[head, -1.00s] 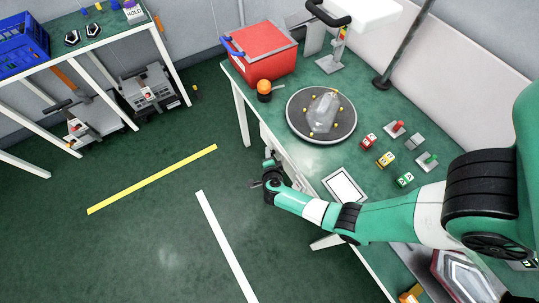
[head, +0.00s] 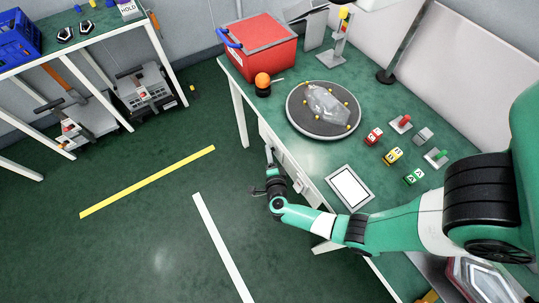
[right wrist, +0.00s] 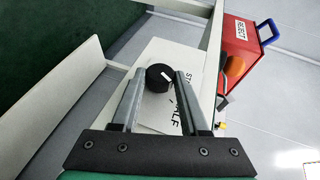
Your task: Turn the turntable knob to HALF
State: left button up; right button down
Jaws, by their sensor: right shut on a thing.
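The black round knob (right wrist: 158,80) is on a pale panel (right wrist: 150,55) under the bench edge, with partly hidden lettering ending in "ALF". My right gripper (right wrist: 161,73) is shut on the knob, one finger on each side. A white mark shows on the knob's face. In the head view my right gripper (head: 271,168) is at the bench front; the knob is hidden there. The grey round turntable (head: 303,124) carries a clear tail lamp (head: 326,104) lying at a slant among several yellow pegs. My left gripper is out of view.
A red bin (head: 262,50) and an orange-topped button (head: 263,82) stand at the bench's back left. Small red, yellow and green blocks (head: 393,155) and a white-screened tablet (head: 350,187) lie to the right.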

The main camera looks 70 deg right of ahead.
jog(key=shift+c, duration=2.1)
grip_release()
jog(key=p+v, duration=0.4)
jog(key=v, duration=0.7)
jog(key=shift+s+a+r, duration=0.15)
jog(key=shift+s+a, duration=0.05)
jog(key=shift+d, duration=0.1)
